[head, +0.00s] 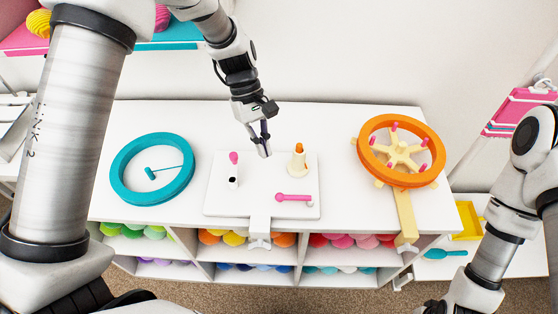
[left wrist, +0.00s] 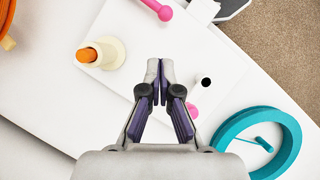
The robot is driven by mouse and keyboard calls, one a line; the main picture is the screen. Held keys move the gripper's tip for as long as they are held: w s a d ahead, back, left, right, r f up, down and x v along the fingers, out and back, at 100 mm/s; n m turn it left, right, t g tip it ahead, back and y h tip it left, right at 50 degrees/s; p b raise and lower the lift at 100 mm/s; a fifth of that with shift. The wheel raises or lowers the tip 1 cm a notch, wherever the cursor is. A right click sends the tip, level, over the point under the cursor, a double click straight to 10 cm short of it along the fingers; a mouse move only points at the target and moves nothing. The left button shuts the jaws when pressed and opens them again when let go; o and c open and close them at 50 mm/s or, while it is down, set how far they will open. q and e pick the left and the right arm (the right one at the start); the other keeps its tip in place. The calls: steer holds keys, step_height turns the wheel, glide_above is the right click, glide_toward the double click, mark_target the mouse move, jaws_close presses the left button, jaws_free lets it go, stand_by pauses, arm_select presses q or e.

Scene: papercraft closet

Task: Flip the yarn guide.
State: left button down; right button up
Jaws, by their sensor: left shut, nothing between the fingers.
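A white board (head: 263,205) on the white table holds the small parts; which one is the yarn guide is not certain. A pink lever (head: 293,198) with a round knob lies flat at its front right, and it also shows at the top of the left wrist view (left wrist: 158,9). A cream cone (head: 298,165) with an orange top stands behind it. A pink knob (head: 234,158) and a small white tube with a dark opening (head: 232,183) are at the left. My left gripper (head: 264,151) is shut and empty above the board's back edge, between knob and cone. My right gripper is out of view.
A teal ring (head: 121,186) lies left of the board. An orange wheel (head: 364,154) on a cream stand is at the right. Yarn balls (head: 235,238) fill shelf compartments below the tabletop. The tabletop (head: 330,120) is clear behind the board.

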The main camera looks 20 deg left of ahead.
arm_select(q)
steer(key=x, duration=0.9)
steer(key=shift+s+p, duration=0.3)
steer(key=shift+s, duration=0.05)
steer(key=shift+s+d+f, duration=0.1)
steer(key=shift+s+f, duration=0.1)
steer(key=shift+s, duration=0.05)
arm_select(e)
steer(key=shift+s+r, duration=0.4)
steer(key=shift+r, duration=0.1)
arm_select(q)
steer(key=shift+w, duration=0.1)
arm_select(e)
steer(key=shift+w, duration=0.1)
